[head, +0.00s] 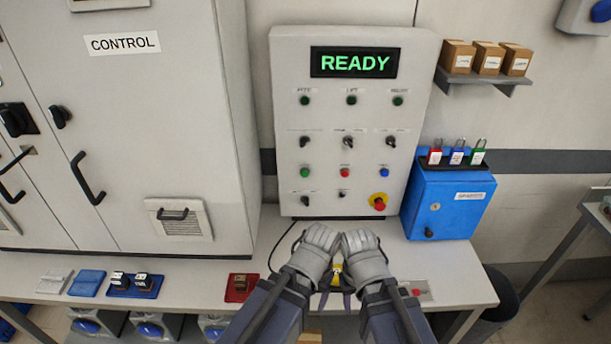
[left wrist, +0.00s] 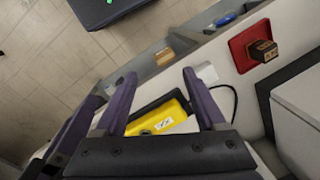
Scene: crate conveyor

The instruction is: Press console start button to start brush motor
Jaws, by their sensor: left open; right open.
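The console (head: 424,100) is an upright pale panel with a lit green READY display (head: 354,63). Its lower row has a green button (head: 305,172), a red button (head: 345,173) and a blue button (head: 385,171). A red emergency stop on a yellow base (head: 378,202) is at lower right. Small button labels are unreadable. My right gripper (head: 348,291) and left gripper (head: 323,292) are low in front of the console, close together, mostly hidden by my wrists. Neither touches the buttons. The left wrist view shows my left gripper (left wrist: 163,76) open above a yellow device (left wrist: 160,118).
A blue box (head: 450,205) with padlocks on top stands right of the console. A grey CONTROL cabinet (head: 150,110) is at left. A red pad (head: 240,288) with a dark block lies on the bench (head: 455,270). A cable runs beside the yellow device.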

